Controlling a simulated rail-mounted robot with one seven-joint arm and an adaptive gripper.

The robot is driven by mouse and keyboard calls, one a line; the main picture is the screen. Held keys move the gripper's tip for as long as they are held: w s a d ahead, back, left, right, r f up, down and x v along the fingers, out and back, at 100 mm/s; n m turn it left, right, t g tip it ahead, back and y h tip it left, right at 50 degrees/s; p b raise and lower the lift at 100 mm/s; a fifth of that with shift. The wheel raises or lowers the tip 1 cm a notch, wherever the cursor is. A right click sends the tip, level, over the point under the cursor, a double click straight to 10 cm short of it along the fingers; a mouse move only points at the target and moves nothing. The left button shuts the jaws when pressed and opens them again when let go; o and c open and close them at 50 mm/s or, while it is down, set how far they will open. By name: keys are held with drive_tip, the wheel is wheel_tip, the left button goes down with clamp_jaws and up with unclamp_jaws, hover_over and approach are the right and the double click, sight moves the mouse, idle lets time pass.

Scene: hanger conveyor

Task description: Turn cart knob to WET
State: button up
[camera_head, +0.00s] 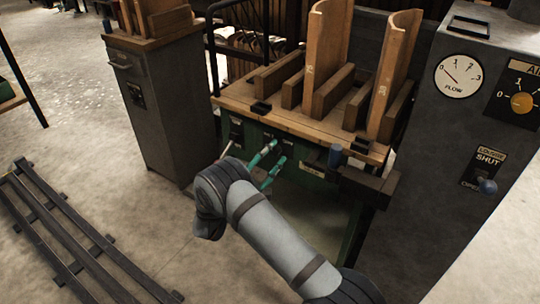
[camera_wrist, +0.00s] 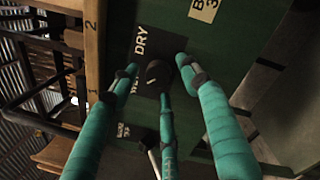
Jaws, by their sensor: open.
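The cart knob (camera_wrist: 156,76) is dark and round with a pale pointer mark, on a black plate (camera_wrist: 147,38) on the cart's green face. The word DRY reads clearly on the plate; the WET lettering beside the knob is partly hidden by a finger. My gripper (camera_wrist: 156,68) is open, its teal fingers spread around the knob, with nothing held. I cannot tell whether any finger touches the knob. In the head view my gripper (camera_head: 275,155) is at the front of the cart (camera_head: 312,186); the knob cannot be made out there.
A lever (camera_wrist: 151,152) sticks out close below the knob. Wooden boards (camera_head: 325,50) stand on the cart. A grey cabinet (camera_head: 172,110) stands to the left and a grey control console (camera_head: 425,150) to the right. Rails (camera_head: 75,240) run along the floor at left.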

drive_tip(key=v, duration=1.2)
drive_tip(key=shift+d, duration=0.1)
drive_tip(key=x, duration=1.2)
